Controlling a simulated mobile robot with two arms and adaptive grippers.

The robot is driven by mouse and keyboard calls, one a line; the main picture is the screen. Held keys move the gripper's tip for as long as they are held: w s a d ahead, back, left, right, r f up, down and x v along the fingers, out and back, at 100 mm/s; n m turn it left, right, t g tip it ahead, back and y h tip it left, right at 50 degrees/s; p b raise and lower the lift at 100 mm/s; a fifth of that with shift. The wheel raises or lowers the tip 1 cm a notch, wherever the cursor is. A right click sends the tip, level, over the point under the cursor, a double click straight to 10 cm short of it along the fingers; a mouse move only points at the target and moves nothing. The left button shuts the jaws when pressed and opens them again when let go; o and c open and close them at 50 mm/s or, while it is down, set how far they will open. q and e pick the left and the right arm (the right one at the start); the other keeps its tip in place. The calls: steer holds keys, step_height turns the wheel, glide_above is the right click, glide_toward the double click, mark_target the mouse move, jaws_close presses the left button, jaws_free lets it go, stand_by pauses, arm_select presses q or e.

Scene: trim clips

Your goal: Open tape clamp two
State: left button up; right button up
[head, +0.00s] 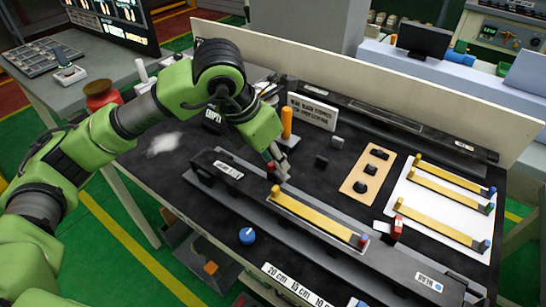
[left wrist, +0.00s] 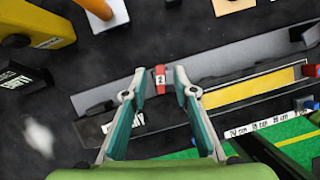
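Tape clamp two is a small red block with a white "2" label (left wrist: 160,79) in the left wrist view. It stands on the long dark fixture (head: 225,160) by the left end of a yellow strip (head: 315,214). In the head view only a bit of red (head: 271,167) shows beside my fingers. My left gripper (head: 278,165) is over that end of the fixture. In the left wrist view its fingers (left wrist: 160,72) are apart, one tip on each side of the red block; I cannot tell whether they touch it. My right gripper is in neither view.
A white board (head: 430,226) with several yellow strips lies at the right, near a wooden plate (head: 352,190) with black parts. A red block (head: 397,228) stands beside the board. An orange post (head: 287,122) and white sign (head: 312,111) stand behind my left gripper. A blue knob (head: 247,236) is in front.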

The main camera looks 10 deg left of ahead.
arm_select(q)
steer(key=shift+s, duration=0.1)
steer(key=v, duration=1.2)
